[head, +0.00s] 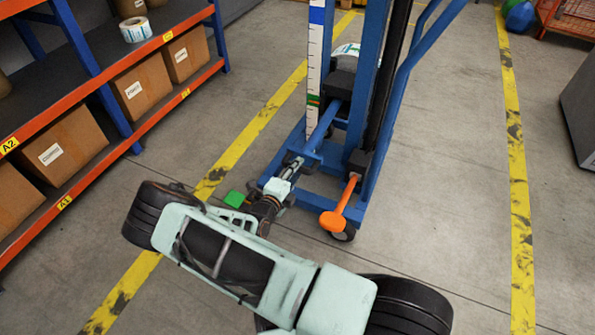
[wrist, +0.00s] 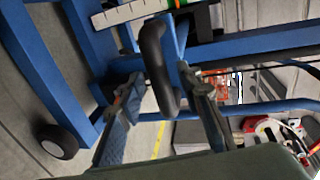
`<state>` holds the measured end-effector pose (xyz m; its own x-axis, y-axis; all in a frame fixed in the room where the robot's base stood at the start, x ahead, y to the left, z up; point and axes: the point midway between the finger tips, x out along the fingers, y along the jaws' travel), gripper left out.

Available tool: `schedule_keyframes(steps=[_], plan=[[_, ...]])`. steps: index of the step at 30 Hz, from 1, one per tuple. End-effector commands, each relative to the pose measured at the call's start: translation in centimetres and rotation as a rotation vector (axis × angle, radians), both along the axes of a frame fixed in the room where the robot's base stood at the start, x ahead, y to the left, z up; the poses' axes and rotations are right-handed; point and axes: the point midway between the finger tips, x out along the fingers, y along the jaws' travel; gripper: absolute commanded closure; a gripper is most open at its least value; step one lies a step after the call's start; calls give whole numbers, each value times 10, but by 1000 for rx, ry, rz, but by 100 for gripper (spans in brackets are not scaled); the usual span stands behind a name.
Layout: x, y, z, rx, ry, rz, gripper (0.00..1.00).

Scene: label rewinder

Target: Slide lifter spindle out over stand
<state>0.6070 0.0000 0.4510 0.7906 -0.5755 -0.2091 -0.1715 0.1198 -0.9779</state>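The blue lifter (head: 374,70) stands upright in the head view, with a white ruler strip on its mast. A blue bar (head: 327,128), apparently the spindle, runs from the lifter toward my gripper (head: 295,165). In the wrist view a black looped handle (wrist: 152,50) lies between the two fingers of my gripper (wrist: 160,80). The fingers are apart, one on each side of the handle, with gaps visible; I see no clear grip. How the handle joins the bar is hidden. I cannot make out a separate stand; a white label roll (head: 347,52) is partly hidden behind the mast.
An orange lever (head: 340,208) sticks out low at the lifter's front, close to my arm. A shelf rack (head: 100,75) with cardboard boxes is on the left. A grey cabinet (head: 580,105) stands at the right edge. Floor between the lifter and the right yellow line is clear.

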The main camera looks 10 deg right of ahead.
Motion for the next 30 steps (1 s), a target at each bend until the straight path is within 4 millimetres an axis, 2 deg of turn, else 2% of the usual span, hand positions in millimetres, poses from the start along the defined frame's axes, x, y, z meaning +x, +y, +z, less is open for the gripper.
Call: schedule_keyframes(steps=[11,21,30], plan=[[7,-4,-1,0,-2,1,67],[6,-4,-1,0,-2,1,100],[6,-4,-1,1,-1,0,100]])
